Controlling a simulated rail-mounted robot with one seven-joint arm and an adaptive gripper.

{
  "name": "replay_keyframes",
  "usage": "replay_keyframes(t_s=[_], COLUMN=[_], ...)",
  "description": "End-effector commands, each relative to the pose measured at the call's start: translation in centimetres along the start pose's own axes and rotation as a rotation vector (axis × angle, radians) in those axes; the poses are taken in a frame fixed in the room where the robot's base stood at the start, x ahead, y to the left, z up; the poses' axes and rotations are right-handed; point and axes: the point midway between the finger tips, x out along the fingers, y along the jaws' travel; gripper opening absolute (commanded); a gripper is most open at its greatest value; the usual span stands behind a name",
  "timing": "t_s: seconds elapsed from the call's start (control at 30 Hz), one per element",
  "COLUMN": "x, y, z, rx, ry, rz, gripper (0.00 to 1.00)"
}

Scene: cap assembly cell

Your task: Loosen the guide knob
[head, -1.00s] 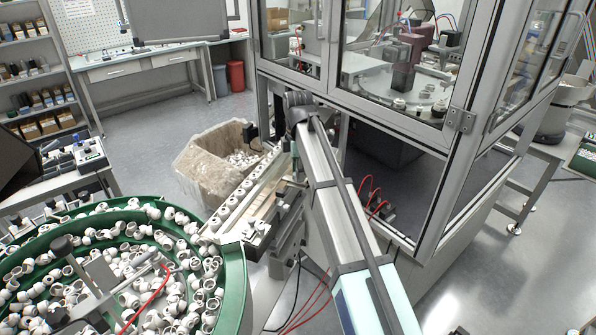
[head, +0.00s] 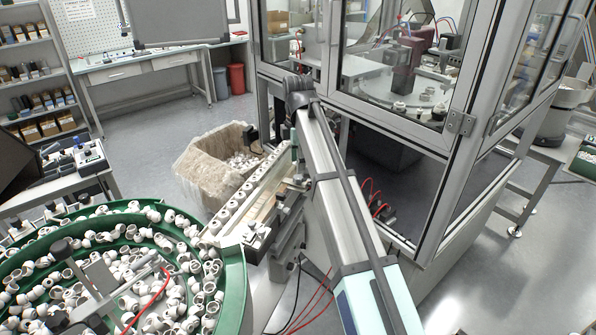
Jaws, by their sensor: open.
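My arm runs up the middle of the head view to a dark joint near the cabinet's front corner. My gripper does not show; the arm beyond that joint is hidden. A feed track (head: 262,187) carrying a row of white caps runs beside my arm on its left. At its near end sits a black fitting (head: 258,236) with small knob-like parts. A dark green upright part (head: 294,147) stands by the track's far end, close to my arm. I cannot tell which of these parts is the guide knob.
A green bowl feeder (head: 236,285) full of white caps fills the lower left. A lined bin (head: 205,165) stands behind the track. The glazed machine cabinet (head: 390,125) is right of my arm. Red tubes and cables hang near the arm. Open floor lies at right.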

Motion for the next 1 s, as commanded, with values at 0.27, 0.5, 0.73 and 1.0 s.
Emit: replay_keyframes(t_s=[0.27,0.5,0.73,1.0], x=[-5.1,-6.9,-7.0,-6.9], y=[0.1,0.0,-0.1,0.0], z=[0.0,0.0,0.0,1.7], rx=[0.0,0.0,0.0,0.022], ry=[0.0,0.0,0.0,0.0], rz=[0.001,0.0,-0.001,0.001], gripper=[0.59,0.59,0.59,0.59])
